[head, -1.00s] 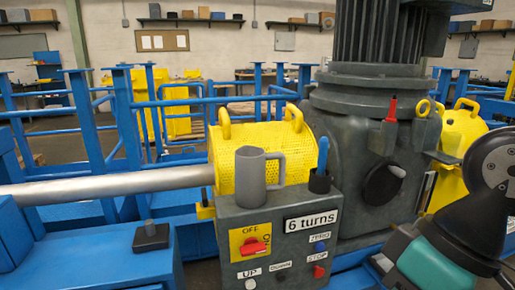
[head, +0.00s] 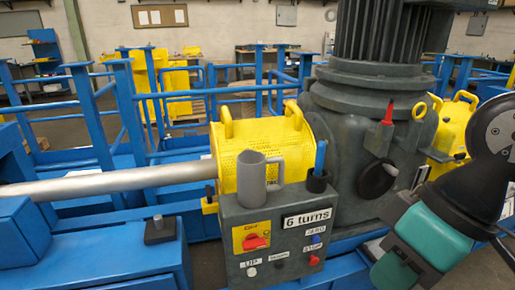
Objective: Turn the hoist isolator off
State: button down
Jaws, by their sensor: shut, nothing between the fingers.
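The hoist isolator is a red rotary handle (head: 256,242) on a yellow plate (head: 239,234), at the upper left of the grey control box's front. The handle appears to lie crosswise rather than pointing up. The plate's lettering is small; OFF reads above the handle in the earlier view, and ON seems to be at its right. My arm, black and teal, shows at the right edge, well right of the box. No gripper fingers can be made out, and nothing of mine touches the handle.
The control box (head: 232,214) carries a grey mug (head: 252,182), a dark cup (head: 318,181) with a blue tool, a "6 turns" display (head: 307,219) and several buttons. A yellow guard (head: 228,158) and dark motor housing (head: 336,175) stand behind. A steel shaft (head: 110,180) runs left.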

aim_at(253, 241)
jog(key=z, duration=2.4)
jog(key=k, duration=1.1)
jog(key=u, duration=1.25)
jog(key=i, duration=0.5)
jog(key=u, duration=0.05)
